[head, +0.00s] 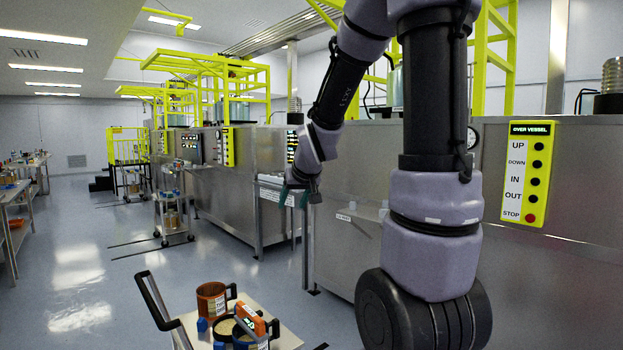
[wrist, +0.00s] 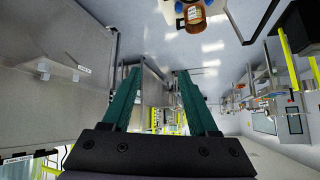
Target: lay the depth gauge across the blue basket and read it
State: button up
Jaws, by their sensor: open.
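My gripper (wrist: 159,72) is open, its two green fingers apart with nothing between them in the wrist view. In the head view my gripper (head: 300,196) is raised beside the steel cabinets, beyond and above a small cart. An orange device with a small display (head: 249,320), which looks like the depth gauge, lies on top of round containers on the cart. A dark blue rounded container (head: 247,342), perhaps the blue basket, shows under it, cut by the bottom edge. My gripper is well apart from both.
The cart (head: 284,338) has a black handle at left and carries a brown-orange jar (head: 211,299); the jar also shows in the wrist view (wrist: 191,15). Steel cabinets (head: 345,250) line the right, with a yellow control panel (head: 527,173). Open floor (head: 90,270) lies left.

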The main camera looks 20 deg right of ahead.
jog(key=s+a+r+m+g+y, duration=0.1)
jog(key=s+r, duration=0.4)
jog(key=s, duration=0.6)
jog(key=s+a+r+m+y, duration=0.1)
jog(key=s+a+r+m, duration=0.1)
jog(key=s, duration=0.9)
notch_tip(320, 180, up, 3)
jog(key=shift+a+f+g, duration=0.1)
jog(key=shift+a+g, duration=0.3)
jog(key=shift+a, duration=0.25)
